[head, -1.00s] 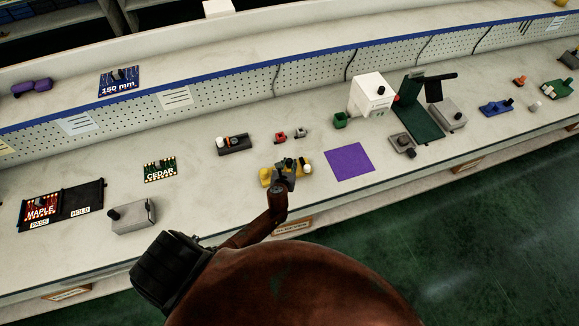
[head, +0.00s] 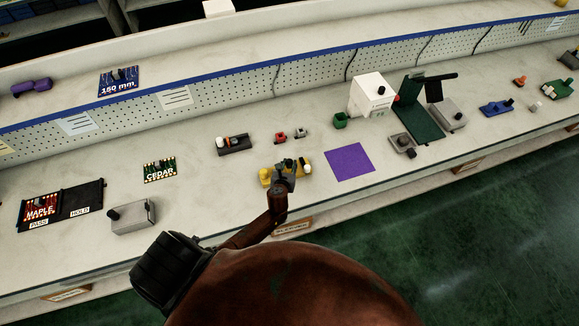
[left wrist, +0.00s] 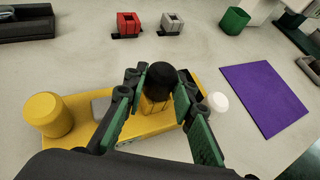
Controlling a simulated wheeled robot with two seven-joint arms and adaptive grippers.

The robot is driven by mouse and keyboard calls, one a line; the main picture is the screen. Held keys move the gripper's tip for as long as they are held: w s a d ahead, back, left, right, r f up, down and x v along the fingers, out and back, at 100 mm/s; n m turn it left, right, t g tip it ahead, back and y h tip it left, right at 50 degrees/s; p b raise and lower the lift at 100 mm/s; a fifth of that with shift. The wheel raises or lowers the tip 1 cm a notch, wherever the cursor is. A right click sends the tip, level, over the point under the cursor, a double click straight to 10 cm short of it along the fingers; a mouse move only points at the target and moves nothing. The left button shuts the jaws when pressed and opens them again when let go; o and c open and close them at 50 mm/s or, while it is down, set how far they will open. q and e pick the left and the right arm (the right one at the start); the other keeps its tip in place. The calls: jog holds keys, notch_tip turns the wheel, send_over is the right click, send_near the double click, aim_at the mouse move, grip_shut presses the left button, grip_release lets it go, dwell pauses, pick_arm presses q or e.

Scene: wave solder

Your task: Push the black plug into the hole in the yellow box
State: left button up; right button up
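The yellow box (left wrist: 75,135) lies on the white bench and also shows in the head view (head: 265,176). It carries a yellow knob (left wrist: 48,114) at its left end and a white knob (left wrist: 218,103) at its right. The black plug (left wrist: 160,77) shows as a round black top over a yellow part near the box's middle. My left gripper (left wrist: 161,82), also in the head view (head: 285,167), has its fingertips on both sides of the plug. Whether they press on it is unclear. The hole and the plug's lower end are hidden. My right gripper is not in view.
A red block (left wrist: 128,24), a grey block (left wrist: 172,23) and a green cup (left wrist: 234,19) stand behind the box. A purple mat (head: 349,161) lies to its right. A black tray (head: 235,145) sits behind left. Bare bench surrounds the box.

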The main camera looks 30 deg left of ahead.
pick_arm(q)
jog(key=o, duration=0.5)
jog(key=shift+c, duration=0.2)
jog(key=v, duration=1.2)
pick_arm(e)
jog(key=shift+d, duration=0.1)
